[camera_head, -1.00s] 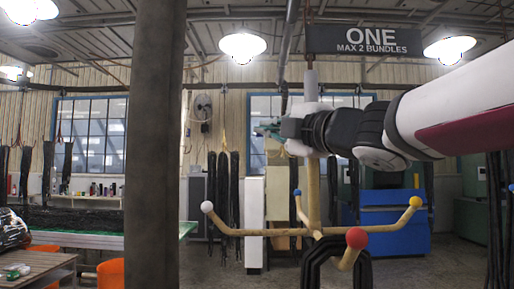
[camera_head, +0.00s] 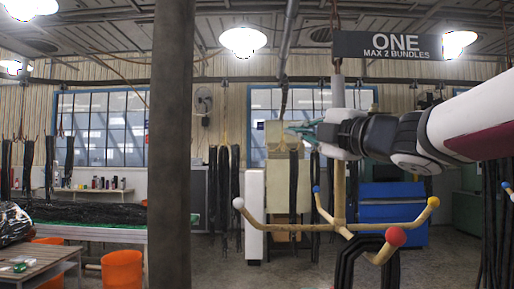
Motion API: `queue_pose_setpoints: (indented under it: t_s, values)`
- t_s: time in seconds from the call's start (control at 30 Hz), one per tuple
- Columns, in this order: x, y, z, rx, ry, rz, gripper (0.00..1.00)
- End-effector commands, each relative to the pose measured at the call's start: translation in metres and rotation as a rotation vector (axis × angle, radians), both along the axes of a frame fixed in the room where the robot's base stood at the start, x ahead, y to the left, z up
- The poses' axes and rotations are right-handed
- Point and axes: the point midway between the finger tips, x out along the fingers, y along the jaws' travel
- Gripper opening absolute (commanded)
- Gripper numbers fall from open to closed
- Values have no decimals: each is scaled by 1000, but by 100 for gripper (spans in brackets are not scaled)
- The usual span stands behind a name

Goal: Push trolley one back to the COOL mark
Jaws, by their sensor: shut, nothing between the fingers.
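Trolley one hangs from overhead under a dark sign (camera_head: 388,46) reading ONE, MAX 2 BUNDLES. Its pale wooden post (camera_head: 340,195) carries spread arms with white, blue, yellow and red ball ends. A black hose bundle (camera_head: 347,262) hangs at the front arm, near the red ball (camera_head: 396,237). My arm comes in from the right at the post's upper part. My gripper (camera_head: 296,131) points left past the post, with teal fingertips, shut and empty. The wrist overlaps the post in view; I cannot tell whether they touch. No COOL mark is visible.
A thick dark pillar (camera_head: 170,150) stands left of the trolley. Behind are a white cabinet (camera_head: 254,215), a beige panel (camera_head: 287,170) and a blue bin (camera_head: 393,212). Hose bundles (camera_head: 497,220) hang at the right edge. An orange bucket (camera_head: 122,269) and table (camera_head: 40,272) stand left.

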Motion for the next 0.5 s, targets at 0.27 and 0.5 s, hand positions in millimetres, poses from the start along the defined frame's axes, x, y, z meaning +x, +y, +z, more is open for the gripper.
queue_pose_setpoints:
  t_s: [0.27,0.5]
  values:
    - [0,-24,0,0,1,-4,0]
    - [0,-44,0,0,0,-3,0]
